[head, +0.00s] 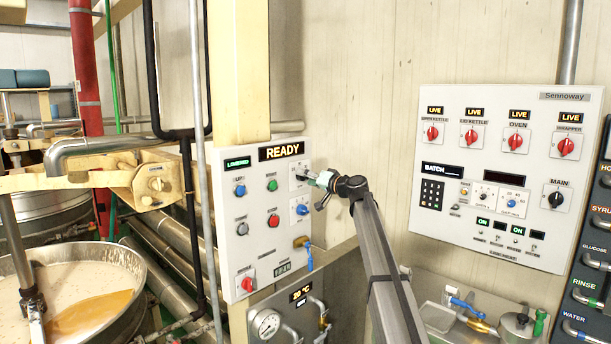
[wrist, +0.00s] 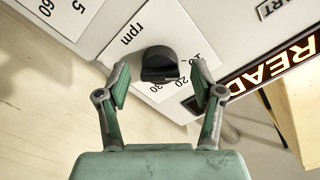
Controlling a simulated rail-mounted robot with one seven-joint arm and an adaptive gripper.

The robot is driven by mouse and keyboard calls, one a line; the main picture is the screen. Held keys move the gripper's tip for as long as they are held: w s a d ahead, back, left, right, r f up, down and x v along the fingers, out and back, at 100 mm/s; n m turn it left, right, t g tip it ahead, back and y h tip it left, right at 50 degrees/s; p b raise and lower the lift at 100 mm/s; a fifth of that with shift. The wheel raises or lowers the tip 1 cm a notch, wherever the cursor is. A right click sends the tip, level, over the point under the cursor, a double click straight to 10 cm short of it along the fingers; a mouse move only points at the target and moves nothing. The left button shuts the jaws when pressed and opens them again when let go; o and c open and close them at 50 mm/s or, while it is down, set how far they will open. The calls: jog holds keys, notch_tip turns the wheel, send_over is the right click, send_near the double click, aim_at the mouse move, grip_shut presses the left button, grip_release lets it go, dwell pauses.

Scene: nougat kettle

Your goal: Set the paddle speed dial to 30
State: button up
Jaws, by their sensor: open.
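The paddle speed dial (wrist: 160,62) is a black knob on a white plate marked "rpm", with 10, 20 and 30 legible beside it in the wrist view. Its exact setting is hard to read. In the head view the dial plate (head: 299,170) is at the upper right of the kettle panel, and my gripper partly covers the dial. My gripper (wrist: 160,82) is open, with one green-padded finger to each side of the knob and a visible gap on both sides. It also shows in the head view (head: 322,180), in front of the plate.
The kettle panel (head: 227,275) carries a READY display (head: 282,151), a blue knob (head: 302,210) below the dial, and several buttons to the left. A blue-handled valve (head: 309,257) sticks out lower down. A second control panel (head: 432,225) hangs at the right.

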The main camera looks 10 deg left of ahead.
jog(key=shift+w+a, duration=0.3)
jog(key=shift+a, duration=0.1)
jog(key=c, duration=1.1)
jog(key=shift+c, duration=0.2)
